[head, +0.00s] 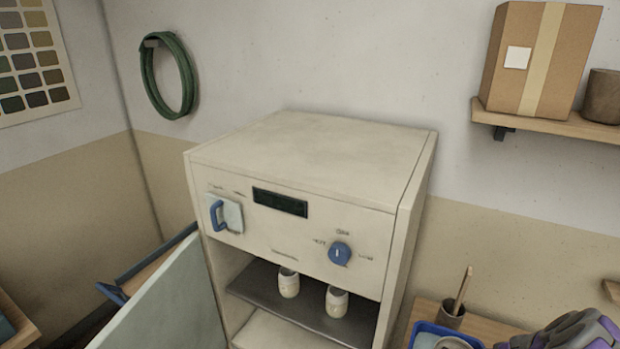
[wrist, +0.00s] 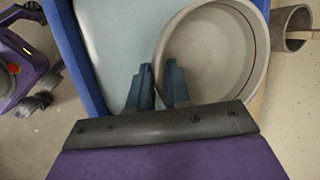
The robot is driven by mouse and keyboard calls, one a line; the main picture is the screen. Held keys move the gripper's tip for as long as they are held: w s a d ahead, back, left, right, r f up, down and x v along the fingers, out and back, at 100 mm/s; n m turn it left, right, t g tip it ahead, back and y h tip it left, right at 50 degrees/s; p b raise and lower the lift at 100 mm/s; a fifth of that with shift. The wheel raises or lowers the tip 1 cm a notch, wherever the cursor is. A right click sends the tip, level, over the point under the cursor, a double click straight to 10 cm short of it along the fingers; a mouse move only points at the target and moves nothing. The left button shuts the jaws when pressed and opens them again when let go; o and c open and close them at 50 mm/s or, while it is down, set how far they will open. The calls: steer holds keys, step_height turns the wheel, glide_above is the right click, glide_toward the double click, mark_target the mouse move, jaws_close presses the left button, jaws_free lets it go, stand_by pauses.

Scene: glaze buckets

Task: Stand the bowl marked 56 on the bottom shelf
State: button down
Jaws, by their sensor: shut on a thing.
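In the wrist view, a large round pale grey bowl (wrist: 215,45) lies over the blue-rimmed tray (wrist: 88,55). My gripper (wrist: 160,75) is shut on the bowl's near left rim, one finger on each side of the wall. No number shows on the bowl. In the head view, the bowl (head: 455,343) is cut off by the bottom edge, in the blue tray (head: 425,328). A cream cabinet (head: 310,150) stands open in the middle. Its bottom shelf (head: 265,331) shows only in part, and its visible part is bare. The dark upper shelf (head: 310,312) is above it.
Two small pale cups (head: 288,283) (head: 337,302) stand on the upper shelf. The cabinet's pale green door (head: 165,310) is swung open to the left. A grey pot (head: 450,316) with a brush stands behind the tray. A wall shelf (head: 550,123) holds a cardboard box (head: 520,60).

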step_height(320, 180, up, 7)
steer(key=p, duration=0.4)
steer(key=shift+f, duration=0.15)
step_height(320, 180, down, 8)
steer(key=b, duration=0.5)
steer(key=shift+r, duration=0.35)
